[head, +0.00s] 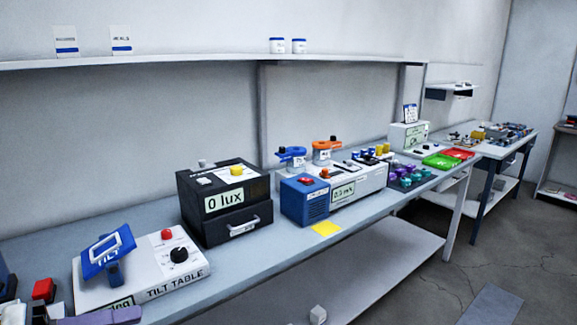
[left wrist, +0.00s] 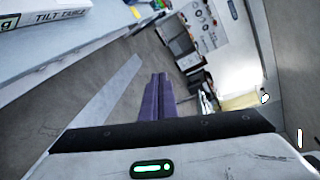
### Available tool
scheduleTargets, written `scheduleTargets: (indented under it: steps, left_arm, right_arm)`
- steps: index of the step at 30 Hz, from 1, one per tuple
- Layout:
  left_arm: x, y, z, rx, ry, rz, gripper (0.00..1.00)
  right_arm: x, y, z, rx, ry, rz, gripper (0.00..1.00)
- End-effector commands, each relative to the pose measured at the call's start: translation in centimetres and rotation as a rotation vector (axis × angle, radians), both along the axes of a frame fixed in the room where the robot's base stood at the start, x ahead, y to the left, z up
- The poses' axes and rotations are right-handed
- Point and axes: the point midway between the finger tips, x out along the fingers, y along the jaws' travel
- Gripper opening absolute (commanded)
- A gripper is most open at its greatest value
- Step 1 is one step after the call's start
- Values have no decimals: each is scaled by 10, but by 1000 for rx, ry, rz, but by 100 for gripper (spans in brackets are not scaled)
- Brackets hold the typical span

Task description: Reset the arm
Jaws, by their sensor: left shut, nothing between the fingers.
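My left gripper (left wrist: 158,80) shows in the left wrist view as two purple fingers pressed together with nothing between them. In the head view its purple fingers (head: 132,314) come in at the bottom left, in front of the tilt table box (head: 190,272). They look apart from the box, but the gap is hard to judge. The tilt table is white, with a blue tilted plate (head: 107,250), a red button and a black knob. A corner of it also shows at the top left of the left wrist view (left wrist: 45,20). My right gripper is not in view.
On the long bench (head: 270,272) stand a black box (head: 222,222) reading 0 lux, a blue box (head: 304,200) and a grey meter unit (head: 360,180). A yellow square (head: 326,229) lies near the front edge. Red and green trays (head: 441,161) sit farther right. Floor beyond the bench is open.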

Motion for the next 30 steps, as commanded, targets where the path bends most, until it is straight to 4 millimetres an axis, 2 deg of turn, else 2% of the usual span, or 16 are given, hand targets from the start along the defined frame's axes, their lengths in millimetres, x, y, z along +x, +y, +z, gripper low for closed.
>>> scheduleTargets:
  steps: [1, 5, 8, 9, 12, 16, 19, 21, 24, 27, 30]
  left_arm:
    - [2, 8, -21, -136, 74, 122, 0]
    - [2, 27, -82, -445, 281, 423, 0]
    - [-12, 32, -140, -674, 465, 647, 0]
    - [-21, 30, -164, -762, 544, 735, 0]
    - [-51, 15, -227, -975, 755, 946, 0]
    - [-98, -29, -294, -1208, 1035, 1181, 0]
    - [-129, -67, -325, -1329, 1208, 1305, 0]
    - [-145, -89, -338, -1385, 1301, 1367, 0]
    - [-159, -110, -347, -1433, 1387, 1418, 0]
    - [-164, -119, -351, -1450, 1421, 1438, 0]
    - [-164, -119, -351, -1450, 1421, 1438, 0]
  right_arm:
    - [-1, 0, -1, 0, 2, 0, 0]
    - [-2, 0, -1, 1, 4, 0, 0]
    - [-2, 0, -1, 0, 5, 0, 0]
    - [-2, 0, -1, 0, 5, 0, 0]
    - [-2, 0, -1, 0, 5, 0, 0]
    - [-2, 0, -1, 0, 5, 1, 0]
    - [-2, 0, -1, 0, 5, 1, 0]
    - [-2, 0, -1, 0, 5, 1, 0]
    - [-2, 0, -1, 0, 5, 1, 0]
    - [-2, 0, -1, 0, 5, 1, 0]
    - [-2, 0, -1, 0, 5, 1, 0]
